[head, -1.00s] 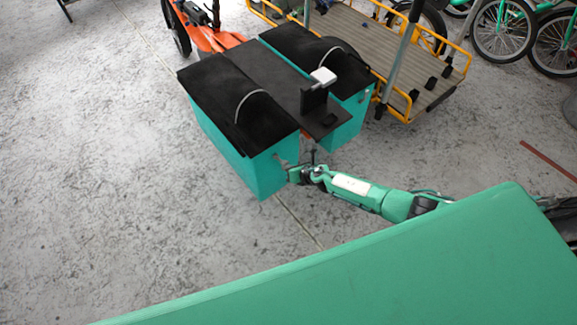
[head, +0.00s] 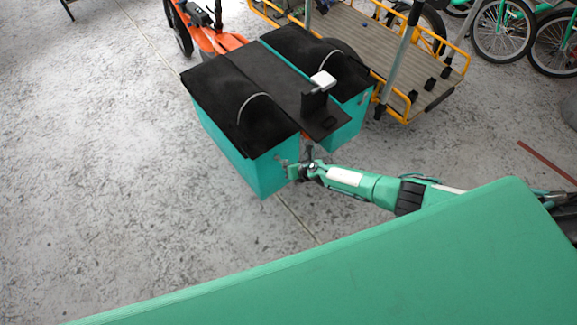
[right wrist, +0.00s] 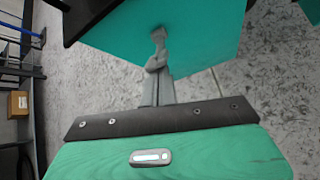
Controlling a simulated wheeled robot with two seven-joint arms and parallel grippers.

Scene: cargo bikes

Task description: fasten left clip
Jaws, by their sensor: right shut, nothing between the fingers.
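The left box (head: 262,172) is a teal cargo box with a black lid flap (head: 235,98) lying over its top. A small grey fitting (head: 281,159), perhaps the left clip, shows on its near end face; it is too small to tell whether it is fastened. My right gripper (head: 293,171) is at that end face, near the corner. In the right wrist view, my right gripper (right wrist: 158,34) is shut, with its grey tips close against the teal face; I cannot tell whether they touch it. My left gripper is not in view.
A second teal box (head: 348,122) with a black lid stands to the right, with a black bracket (head: 322,113) between. An orange bike frame (head: 213,38) is behind. A yellow-railed cargo deck (head: 400,60) stands right. Concrete floor (head: 100,180) is clear on the left.

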